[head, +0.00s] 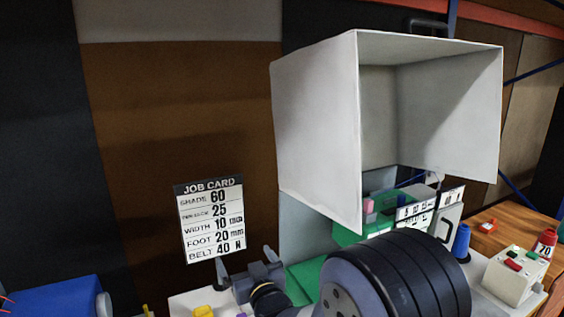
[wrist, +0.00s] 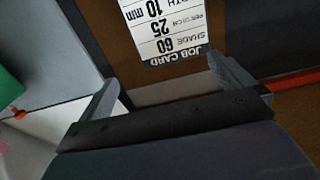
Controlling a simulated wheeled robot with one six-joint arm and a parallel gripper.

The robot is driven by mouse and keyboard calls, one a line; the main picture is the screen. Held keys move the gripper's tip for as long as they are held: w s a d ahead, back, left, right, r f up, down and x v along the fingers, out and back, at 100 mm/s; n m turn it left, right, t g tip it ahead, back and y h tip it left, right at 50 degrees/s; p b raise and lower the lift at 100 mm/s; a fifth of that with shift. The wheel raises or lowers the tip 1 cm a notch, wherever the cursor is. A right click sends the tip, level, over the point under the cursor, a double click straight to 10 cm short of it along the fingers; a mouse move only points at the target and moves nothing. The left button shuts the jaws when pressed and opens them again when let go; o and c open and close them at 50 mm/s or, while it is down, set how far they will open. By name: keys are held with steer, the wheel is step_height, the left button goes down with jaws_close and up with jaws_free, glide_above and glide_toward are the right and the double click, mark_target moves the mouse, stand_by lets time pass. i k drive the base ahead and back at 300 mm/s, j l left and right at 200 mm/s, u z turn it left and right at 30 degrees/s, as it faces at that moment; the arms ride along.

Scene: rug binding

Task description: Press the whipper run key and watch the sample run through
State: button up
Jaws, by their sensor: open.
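A green machine (head: 378,207) stands under a large pale open-fronted hood (head: 318,110), partly hidden by the hood and my arm. I cannot tell for sure that it is the whipper. A cream control box (head: 513,275) with red, black and green keys stands at the right; which is the run key is too small to read. My gripper (head: 246,262) is open and empty in front of the job card (head: 211,222), well left of the control box. In the wrist view, the open fingers (wrist: 163,85) frame the upside-down job card (wrist: 165,30). No sample can be made out.
The job card reads shade 60, 25, width 10 mm, foot 20 mm, belt 40 N. A blue spool (head: 461,241) stands left of the control box. A red item marked 70 (head: 545,242) sits at the far right. A blue object (head: 60,302) is at lower left.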

mark_target(531, 255)
steer(key=k+l, duration=0.15)
steer(key=i+j, duration=0.2)
steer(key=k+l, duration=0.2)
steer(key=l, duration=1.6)
steer(key=u, duration=0.05)
